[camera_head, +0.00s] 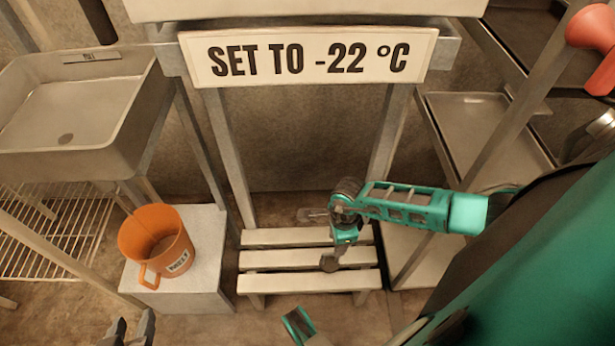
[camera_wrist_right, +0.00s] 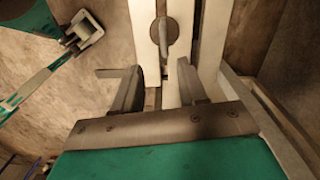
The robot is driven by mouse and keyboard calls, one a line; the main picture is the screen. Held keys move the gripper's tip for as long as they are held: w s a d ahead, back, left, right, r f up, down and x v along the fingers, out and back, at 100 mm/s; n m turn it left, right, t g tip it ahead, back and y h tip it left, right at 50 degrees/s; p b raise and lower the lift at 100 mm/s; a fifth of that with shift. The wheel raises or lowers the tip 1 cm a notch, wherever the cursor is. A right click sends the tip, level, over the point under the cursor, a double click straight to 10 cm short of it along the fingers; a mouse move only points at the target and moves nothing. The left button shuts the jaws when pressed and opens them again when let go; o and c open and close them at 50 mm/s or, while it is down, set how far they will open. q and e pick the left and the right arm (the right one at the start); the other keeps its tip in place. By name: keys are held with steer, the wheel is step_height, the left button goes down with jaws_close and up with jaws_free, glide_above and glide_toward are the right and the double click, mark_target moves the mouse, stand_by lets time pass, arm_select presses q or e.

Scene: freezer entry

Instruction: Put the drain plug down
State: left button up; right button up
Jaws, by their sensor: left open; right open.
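A grey round piece with a thin stem, which looks like the drain plug (camera_wrist_right: 171,36), shows over the pale slats of the low bench (camera_head: 308,283). In the head view a small grey disc (camera_head: 329,264) shows by the middle slat and seems to be the same piece. My right gripper (camera_wrist_right: 160,88) is open above the bench, with nothing between its fingers. The plug shows beyond its fingertips, apart from them. My right arm hides part of the bench in the head view. My left gripper (camera_head: 131,329) is open and empty at the bottom left edge.
A metal sink (camera_head: 66,112) stands at the left. An orange bucket (camera_head: 157,248) sits on a pale box (camera_head: 208,268) left of the bench. A sign (camera_head: 308,57) hangs above the bench. Shelving with trays (camera_head: 480,122) stands at the right.

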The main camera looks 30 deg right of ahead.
steer(key=w+a+r+m+t+y, duration=0.1)
steer(key=a+r+m+t+y, duration=0.1)
steer(key=a+r+m+y, duration=0.35)
steer(key=w+a+r+m+t+y, duration=0.1)
steer(key=a+r+m+t+y, duration=0.1)
steer(key=a, duration=0.7)
steer(key=a+r+m+t+y, duration=0.2)
steer(key=a+r+m+y, duration=0.15)
steer(key=a, duration=0.35)
steer(key=w+d+r+m+t+h, duration=0.2)
steer(key=r+m+t, duration=0.25)
steer(key=m, duration=0.55)
steer(key=w+d+r+m+t+h, duration=0.2)
steer(key=r+m+t, duration=0.25)
steer(key=m, duration=0.45)
steer(key=s+d+f+m+g+h, duration=0.2)
steer(key=s+m, duration=0.4)
steer(key=m, duration=1)
steer(key=d+g+h, duration=0.1)
steer(key=g+h, duration=0.1)
steer(key=shift+d+f+h, duration=0.3)
steer(key=shift+d+f, duration=0.1)
steer(key=shift+s, duration=0.1)
